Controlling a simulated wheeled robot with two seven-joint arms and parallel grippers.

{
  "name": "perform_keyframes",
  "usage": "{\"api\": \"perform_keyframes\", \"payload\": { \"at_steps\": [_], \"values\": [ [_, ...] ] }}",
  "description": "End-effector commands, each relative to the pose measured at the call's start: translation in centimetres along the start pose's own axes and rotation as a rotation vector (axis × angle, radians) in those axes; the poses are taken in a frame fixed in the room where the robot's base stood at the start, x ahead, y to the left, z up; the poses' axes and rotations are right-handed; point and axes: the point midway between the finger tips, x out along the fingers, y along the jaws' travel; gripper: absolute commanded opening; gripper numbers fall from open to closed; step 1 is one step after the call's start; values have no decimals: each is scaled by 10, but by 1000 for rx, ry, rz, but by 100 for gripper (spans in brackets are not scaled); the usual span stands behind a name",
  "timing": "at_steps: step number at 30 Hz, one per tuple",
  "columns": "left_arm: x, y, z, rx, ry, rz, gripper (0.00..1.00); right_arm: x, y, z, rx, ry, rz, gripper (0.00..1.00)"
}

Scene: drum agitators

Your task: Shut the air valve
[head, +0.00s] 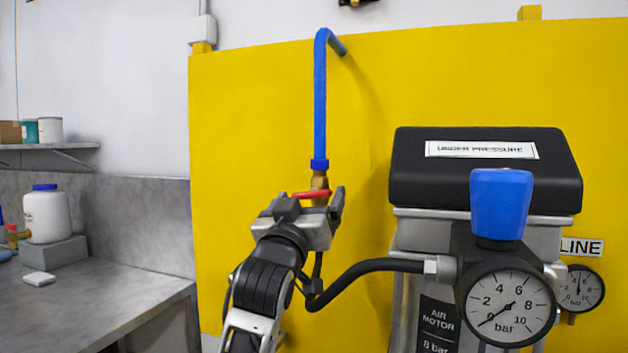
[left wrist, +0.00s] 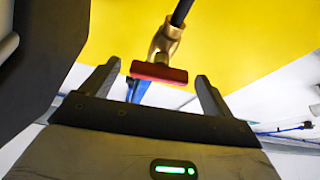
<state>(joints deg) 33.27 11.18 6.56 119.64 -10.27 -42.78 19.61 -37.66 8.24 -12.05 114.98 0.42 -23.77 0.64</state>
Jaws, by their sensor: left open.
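The air valve is a brass body (head: 320,182) with a red lever handle (head: 311,194), at the lower end of a blue pipe (head: 320,100) in front of the yellow panel. The handle looks crosswise to the pipe in the head view. My left gripper (head: 312,206) is open, right at the handle, and hides the lower part of the valve. In the left wrist view the red handle (left wrist: 160,72) shows between the two open fingers, with a gap on each side; the brass body (left wrist: 165,40) is behind it. My right gripper is not in view.
A black hose (head: 370,268) runs from below the valve to the air unit with a blue knob (head: 500,203) and a large gauge (head: 508,307), its needle near 0. A black box (head: 487,180) labelled "UNDER PRESSURE" stands behind. A grey bench (head: 100,285) is at left.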

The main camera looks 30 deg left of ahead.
Motion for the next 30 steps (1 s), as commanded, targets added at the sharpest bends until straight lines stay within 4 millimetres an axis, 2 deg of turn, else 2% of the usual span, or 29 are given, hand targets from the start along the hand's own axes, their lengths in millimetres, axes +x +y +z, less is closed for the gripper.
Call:
{"api": "perform_keyframes", "payload": {
  "at_steps": [1,6,10,18,19,21,24,30],
  "values": [
    [10,0,-2,1,0,0,87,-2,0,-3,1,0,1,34],
    [31,0,-1,0,0,0,87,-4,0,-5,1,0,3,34],
    [37,0,0,0,0,0,87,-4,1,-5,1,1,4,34],
    [38,0,0,0,0,0,87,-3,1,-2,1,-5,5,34],
    [38,0,0,0,0,0,84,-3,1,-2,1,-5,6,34],
    [38,0,0,0,0,0,65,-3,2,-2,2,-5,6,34],
    [38,0,0,0,0,0,42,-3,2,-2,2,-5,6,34],
    [40,0,-3,71,-2,27,43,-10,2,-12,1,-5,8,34]
  ]
}}
